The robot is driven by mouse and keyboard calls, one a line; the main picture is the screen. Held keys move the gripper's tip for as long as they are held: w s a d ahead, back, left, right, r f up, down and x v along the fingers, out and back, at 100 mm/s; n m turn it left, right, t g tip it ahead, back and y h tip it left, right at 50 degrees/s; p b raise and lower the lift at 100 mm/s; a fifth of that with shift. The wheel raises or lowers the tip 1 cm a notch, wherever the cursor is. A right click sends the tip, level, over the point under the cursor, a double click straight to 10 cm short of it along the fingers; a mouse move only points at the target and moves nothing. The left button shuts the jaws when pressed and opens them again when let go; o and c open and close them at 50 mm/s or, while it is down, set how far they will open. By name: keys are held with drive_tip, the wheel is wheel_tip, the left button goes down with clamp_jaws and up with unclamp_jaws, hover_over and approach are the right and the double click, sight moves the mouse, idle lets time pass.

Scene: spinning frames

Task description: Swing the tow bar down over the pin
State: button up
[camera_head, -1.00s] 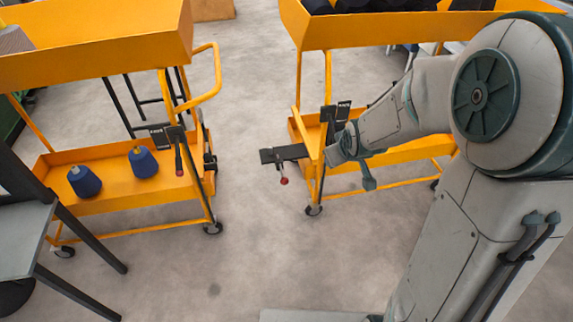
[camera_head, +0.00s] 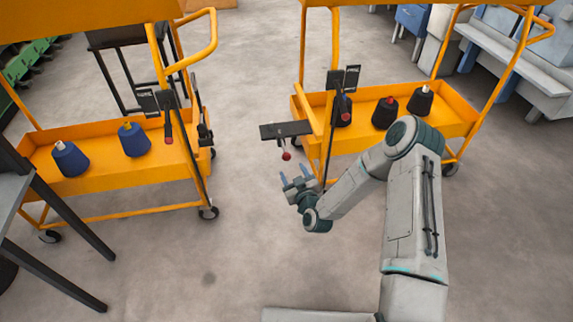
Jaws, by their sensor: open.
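A flat black bar (camera_head: 286,130), which looks like the tow bar, juts left from the front end of the right orange cart (camera_head: 420,130). It is about level, with a red knob (camera_head: 286,155) hanging below it. My gripper (camera_head: 294,175) is open and empty, with its two bluish fingers pointing up just below the red knob, apparently apart from it. The left orange cart (camera_head: 130,185) stands across a gap from the bar. A dark bracket (camera_head: 205,130) sits on its facing end; I cannot make out the pin there.
Blue cones (camera_head: 134,140) stand on the left cart's lower shelf and dark cones (camera_head: 385,113) on the right cart's. Black levers with red tips (camera_head: 168,133) are on the cart ends. A dark-legged table (camera_head: 15,200) is at left. The floor between the carts is clear.

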drive_tip(key=m+t+h+b, duration=0.1)
drive_tip(key=m+t, duration=0.1)
approach(287, 159)
drive_tip(key=b+x, duration=0.3)
drive_tip(key=x, duration=0.8)
drive_tip(key=shift+w+f, duration=0.1)
drive_tip(key=shift+w, duration=0.1)
